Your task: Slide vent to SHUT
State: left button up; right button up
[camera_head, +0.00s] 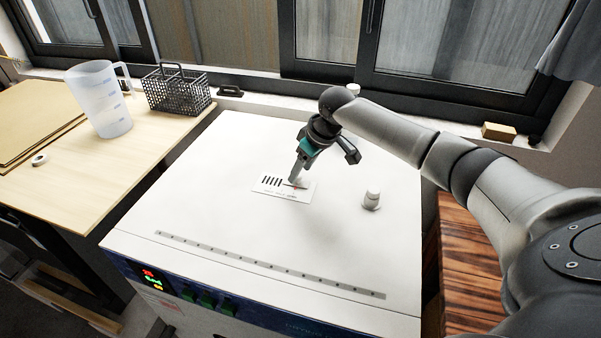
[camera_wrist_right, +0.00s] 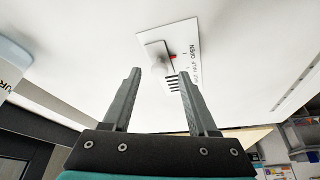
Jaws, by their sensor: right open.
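The vent plate (camera_head: 270,187) lies flat on top of the white oven, with dark slots and small lettering. In the right wrist view, the plate (camera_wrist_right: 184,35) carries a white knob (camera_wrist_right: 156,54) and a red mark (camera_wrist_right: 172,57). My right gripper (camera_head: 298,174) is open, tilted down over the plate. In the right wrist view, its fingertips (camera_wrist_right: 160,73) lie to either side of the knob's line; contact cannot be told. My left gripper is out of view.
A ruled strip (camera_head: 260,263) runs along the front. A table with a plastic jug (camera_head: 103,100) and black basket (camera_head: 176,92) is at left. Windows stand behind.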

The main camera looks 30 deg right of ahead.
jog(key=shift+w+f, duration=0.25)
jog(key=shift+f, duration=0.3)
jog(key=shift+c, duration=0.4)
grip_shut()
dwell(0.7)
